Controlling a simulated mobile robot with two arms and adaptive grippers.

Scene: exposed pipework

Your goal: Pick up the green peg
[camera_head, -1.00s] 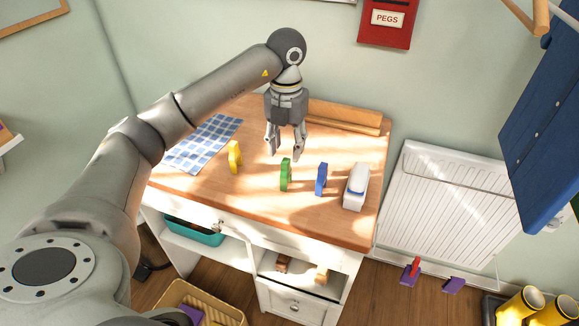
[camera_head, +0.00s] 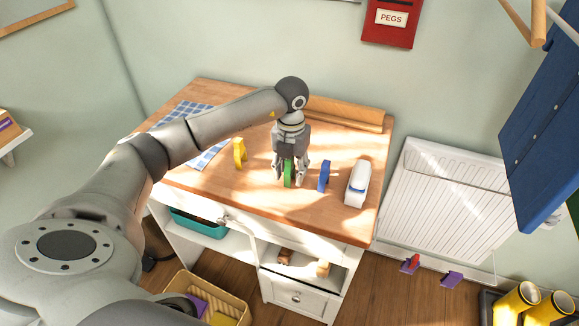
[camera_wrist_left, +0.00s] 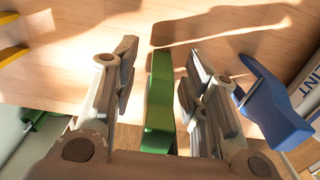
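The green peg (camera_head: 288,173) stands upright on the wooden tabletop, between the yellow peg (camera_head: 239,153) and the blue peg (camera_head: 323,176). My left gripper (camera_head: 289,176) points down over it, with a finger on each side. In the left wrist view the green peg (camera_wrist_left: 159,100) lies between the two fingers of my left gripper (camera_wrist_left: 160,85). Gaps show on both sides of the peg, so the gripper is open around it. The blue peg (camera_wrist_left: 272,105) is just outside the right finger. My right gripper is not in view.
A blue checked cloth (camera_head: 207,150) covers the left. The front of the tabletop (camera_head: 270,205) is clear.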

